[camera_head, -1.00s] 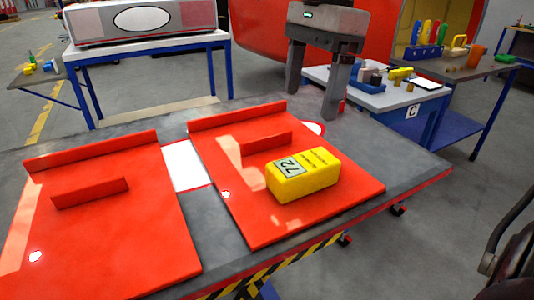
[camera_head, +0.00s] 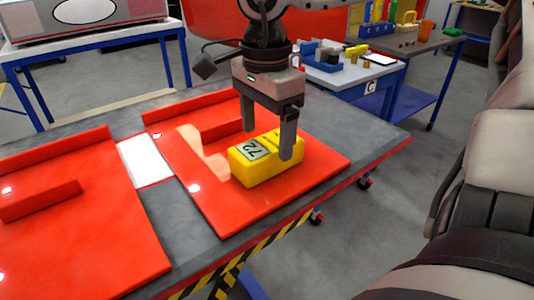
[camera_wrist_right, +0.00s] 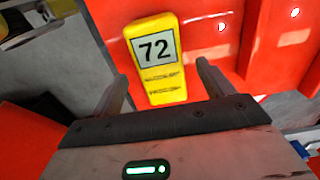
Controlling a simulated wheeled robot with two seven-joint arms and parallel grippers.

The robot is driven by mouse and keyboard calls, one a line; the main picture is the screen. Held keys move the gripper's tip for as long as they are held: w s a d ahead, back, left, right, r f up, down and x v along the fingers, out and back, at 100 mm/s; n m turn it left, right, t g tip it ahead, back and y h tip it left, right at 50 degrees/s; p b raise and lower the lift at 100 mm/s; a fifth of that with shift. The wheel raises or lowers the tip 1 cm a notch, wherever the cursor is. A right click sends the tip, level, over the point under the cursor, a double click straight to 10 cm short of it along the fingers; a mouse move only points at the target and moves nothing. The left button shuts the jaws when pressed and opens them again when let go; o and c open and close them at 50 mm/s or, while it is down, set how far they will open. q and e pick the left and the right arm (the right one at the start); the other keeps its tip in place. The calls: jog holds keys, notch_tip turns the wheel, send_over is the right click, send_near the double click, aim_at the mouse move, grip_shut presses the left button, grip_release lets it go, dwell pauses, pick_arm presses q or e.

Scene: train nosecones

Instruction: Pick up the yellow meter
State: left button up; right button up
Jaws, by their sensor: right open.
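The yellow meter (camera_head: 262,160) is a block with a white label reading 72, lying on the right red panel (camera_head: 225,215) on the table. My right gripper (camera_head: 268,140) is open above it, fingers pointing down, one finger on its far left side and the other near its right end, partly in front of it. In the right wrist view the meter (camera_wrist_right: 157,62) shows between and just beyond the two open fingertips (camera_wrist_right: 160,75). I cannot tell whether a finger touches it. My left gripper is not in view.
A second red panel (camera_head: 90,245) with a raised rib lies at the left. The grey table (camera_head: 185,235) has a bare strip between the panels. Behind stand a white table (camera_head: 355,75) with small items and a bench with a large casing (camera_head: 85,15).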

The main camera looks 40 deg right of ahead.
aim_at(267, 143)
notch_tip(267, 143, down, 4)
jog(key=shift+d+r, duration=0.1)
jog(key=shift+r, duration=0.1)
jog(key=c, duration=1.4)
jog(key=shift+r, duration=0.1)
jog(key=shift+c, duration=0.2)
